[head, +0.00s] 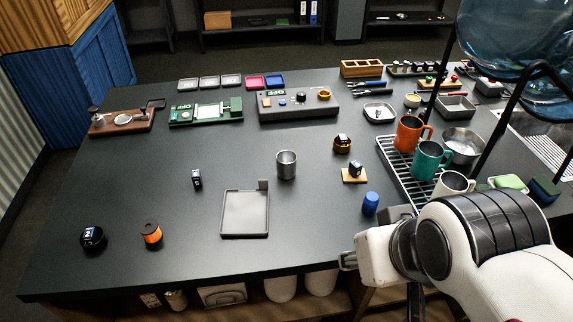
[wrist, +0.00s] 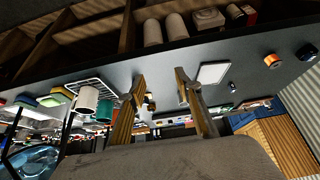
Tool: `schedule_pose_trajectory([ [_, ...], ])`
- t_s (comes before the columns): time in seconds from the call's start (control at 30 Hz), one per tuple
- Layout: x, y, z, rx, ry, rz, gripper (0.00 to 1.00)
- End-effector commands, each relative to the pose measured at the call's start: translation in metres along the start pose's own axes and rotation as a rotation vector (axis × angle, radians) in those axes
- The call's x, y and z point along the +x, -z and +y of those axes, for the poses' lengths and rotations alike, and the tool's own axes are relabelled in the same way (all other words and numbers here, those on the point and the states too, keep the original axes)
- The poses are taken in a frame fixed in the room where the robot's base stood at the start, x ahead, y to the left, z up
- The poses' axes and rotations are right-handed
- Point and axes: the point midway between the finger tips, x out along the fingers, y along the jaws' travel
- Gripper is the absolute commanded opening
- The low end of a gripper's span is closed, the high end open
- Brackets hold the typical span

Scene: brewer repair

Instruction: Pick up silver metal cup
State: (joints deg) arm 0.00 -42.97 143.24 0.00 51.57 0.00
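The silver metal cup (head: 286,165) stands upright near the middle of the dark table in the head view, just behind a flat grey tray (head: 245,222). In the wrist view I cannot make it out clearly; a finger may hide it. My gripper (wrist: 161,90) shows in the wrist view with its two fingers spread wide and nothing held between them. In the head view my arm reaches in from the lower right, and its end is over the table's front edge, to the right of the cup and nearer the camera. The fingers are not clearly seen there.
A blue cylinder (head: 370,203) stands between my arm and the cup. A wire rack (head: 400,172) with orange, teal and white mugs is at the right. A small dark block on a wooden pad (head: 354,175) lies right of the cup. The table left of the cup is mostly clear.

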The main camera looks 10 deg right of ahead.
Motion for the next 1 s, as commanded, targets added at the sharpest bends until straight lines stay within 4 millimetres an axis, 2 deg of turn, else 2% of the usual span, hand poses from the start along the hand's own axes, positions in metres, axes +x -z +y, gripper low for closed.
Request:
schedule_pose_trajectory([
  [0.4,0.0,0.0,0.0,0.0,0.0,0.0,0.34],
  [0.5,0.0,0.0,0.0,0.0,0.0,0.0,0.55],
  [0.87,0.0004,0.0006,-0.0001,0.0,0.0,0.001,0.55],
  [1.0,0.0043,0.0065,-0.0006,-0.002,0.001,0.01,0.55],
])
